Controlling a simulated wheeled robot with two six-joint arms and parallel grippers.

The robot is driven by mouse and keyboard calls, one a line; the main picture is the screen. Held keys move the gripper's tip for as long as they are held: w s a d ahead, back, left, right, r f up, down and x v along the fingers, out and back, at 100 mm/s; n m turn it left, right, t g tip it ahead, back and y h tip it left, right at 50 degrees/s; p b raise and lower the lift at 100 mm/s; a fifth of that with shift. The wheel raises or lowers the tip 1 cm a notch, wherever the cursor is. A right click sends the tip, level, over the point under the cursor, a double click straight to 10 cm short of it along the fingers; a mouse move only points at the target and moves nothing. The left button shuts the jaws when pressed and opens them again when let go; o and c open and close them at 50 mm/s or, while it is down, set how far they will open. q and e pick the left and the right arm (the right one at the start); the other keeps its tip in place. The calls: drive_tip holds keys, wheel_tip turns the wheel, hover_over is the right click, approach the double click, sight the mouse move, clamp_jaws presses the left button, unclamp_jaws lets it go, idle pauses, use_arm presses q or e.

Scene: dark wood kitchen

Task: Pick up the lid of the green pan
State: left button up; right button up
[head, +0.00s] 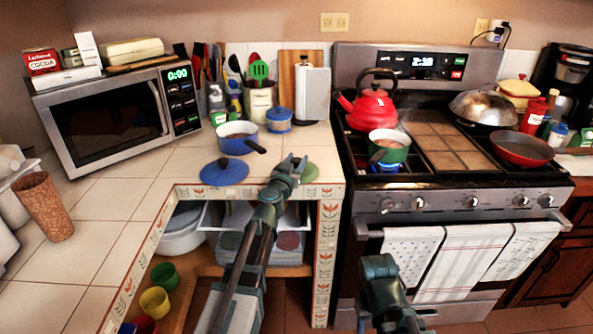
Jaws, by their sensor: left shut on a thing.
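The green lid (311,173) lies at the front right corner of the tiled counter, partly hidden by my left gripper (295,163). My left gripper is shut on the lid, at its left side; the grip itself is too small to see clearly.
A blue lid (225,171) and a blue pan (232,146) are left of my left gripper. A red kettle (371,108) stands behind the green pan. The stove (460,205) borders the counter on the right. The left counter is mostly clear around a brown cup (45,207).

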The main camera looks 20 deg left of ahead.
use_arm(q)
clamp_jaws()
drive_tip(key=shift+r, duration=0.25)
use_arm(e)
drive_tip(key=shift+r, duration=0.2)
